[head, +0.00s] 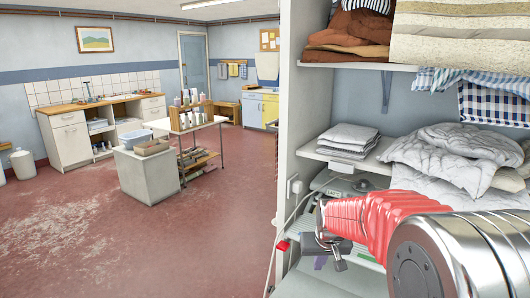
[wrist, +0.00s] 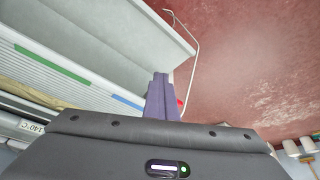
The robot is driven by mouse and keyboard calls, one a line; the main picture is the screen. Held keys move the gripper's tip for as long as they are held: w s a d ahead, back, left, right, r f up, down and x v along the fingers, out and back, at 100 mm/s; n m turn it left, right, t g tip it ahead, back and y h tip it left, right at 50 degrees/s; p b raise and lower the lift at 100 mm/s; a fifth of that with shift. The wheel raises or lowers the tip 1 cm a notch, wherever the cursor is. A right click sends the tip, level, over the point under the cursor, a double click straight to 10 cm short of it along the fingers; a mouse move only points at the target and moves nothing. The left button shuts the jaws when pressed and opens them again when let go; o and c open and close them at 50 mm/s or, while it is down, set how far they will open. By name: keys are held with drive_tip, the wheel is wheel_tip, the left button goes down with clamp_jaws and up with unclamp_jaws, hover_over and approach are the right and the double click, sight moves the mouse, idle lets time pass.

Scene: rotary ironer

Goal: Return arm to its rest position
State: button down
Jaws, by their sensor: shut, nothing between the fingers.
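My arm, in a red ribbed sleeve, reaches in from the lower right of the head view, in front of a shelf unit. My gripper (head: 338,262) is at its end, low beside the unit's left side panel, and looks small and partly dark there. In the wrist view my gripper's purple fingers (wrist: 161,92) are together, with nothing between them. They point toward a pale panel edge and the red floor. A white slatted surface (wrist: 70,70) with green and blue strips lies to the left of the fingers. A "140°C" label (wrist: 30,127) shows at the left edge.
Shelves hold folded grey cloths (head: 348,137), a grey quilt (head: 450,150) and brown cloths (head: 352,35). A white cable (head: 284,235) with a red end hangs by the side panel (head: 290,110). A white table (head: 190,122) and grey block (head: 147,175) stand left, with open red floor (head: 90,235) around.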

drive_tip(key=shift+s, duration=0.1)
drive_tip(key=s+r, duration=0.3)
drive_tip(key=s, duration=0.7)
drive_tip(key=s+r, duration=0.4)
drive_tip(key=s, duration=0.7)
drive_tip(key=s+r+t, duration=0.1)
drive_tip(key=s+r, duration=0.2)
drive_tip(key=s, duration=0.8)
drive_tip(key=shift+r, duration=0.3)
drive_tip(key=shift+d, duration=0.1)
